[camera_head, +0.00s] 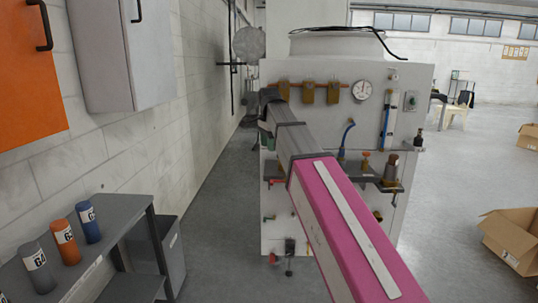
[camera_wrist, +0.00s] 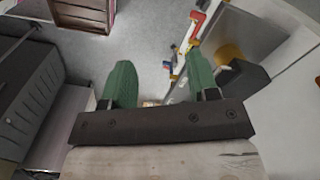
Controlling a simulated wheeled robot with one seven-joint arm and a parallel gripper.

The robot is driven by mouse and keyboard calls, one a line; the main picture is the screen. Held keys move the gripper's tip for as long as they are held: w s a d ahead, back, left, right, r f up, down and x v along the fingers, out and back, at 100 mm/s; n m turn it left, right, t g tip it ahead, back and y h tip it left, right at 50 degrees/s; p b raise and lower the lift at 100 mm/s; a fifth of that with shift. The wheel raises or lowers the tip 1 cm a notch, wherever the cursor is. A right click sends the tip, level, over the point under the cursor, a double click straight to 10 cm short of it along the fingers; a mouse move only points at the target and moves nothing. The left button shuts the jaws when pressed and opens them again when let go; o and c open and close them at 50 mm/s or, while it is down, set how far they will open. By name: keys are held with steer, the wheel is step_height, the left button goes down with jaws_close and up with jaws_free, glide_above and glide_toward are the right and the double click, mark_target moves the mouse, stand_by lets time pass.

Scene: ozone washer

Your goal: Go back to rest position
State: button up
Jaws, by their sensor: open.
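My gripper (camera_wrist: 160,62) is open in the wrist view. Its two green fingers stand wide apart with only floor and parts of the machine seen beyond them, and nothing is held. In the head view my arm reaches forward, and the gripper (camera_head: 267,132) is small and partly hidden at its far end. It appears in front of the left side of the white washer (camera_head: 340,235); I cannot tell the exact gap. The washer carries a round gauge (camera_head: 361,91), brass-coloured fittings (camera_head: 308,92) and valves. My arm covers part of its front.
At left, a grey shelf (camera_head: 99,222) holds a grey (camera_head: 38,268), an orange (camera_head: 65,242) and a blue bottle (camera_head: 89,222). Orange (camera_head: 30,75) and white cabinets (camera_head: 120,55) hang above. Cardboard boxes (camera_head: 513,238) lie at right. Open floor (camera_head: 455,225) lies right of the washer.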

steer(key=s+d+f+n, duration=0.4)
steer(key=s+d+f, duration=0.2)
steer(key=f, duration=0.8)
steer(key=s+d+f+n, duration=0.4)
steer(key=s+d+f, duration=0.2)
steer(key=f, duration=0.8)
steer(key=s+d+f+n, duration=0.5)
steer(key=s+d+f, duration=0.1)
steer(key=f, duration=0.8)
steer(key=shift+s+d+f, duration=0.3)
steer(key=shift+s, duration=0.25)
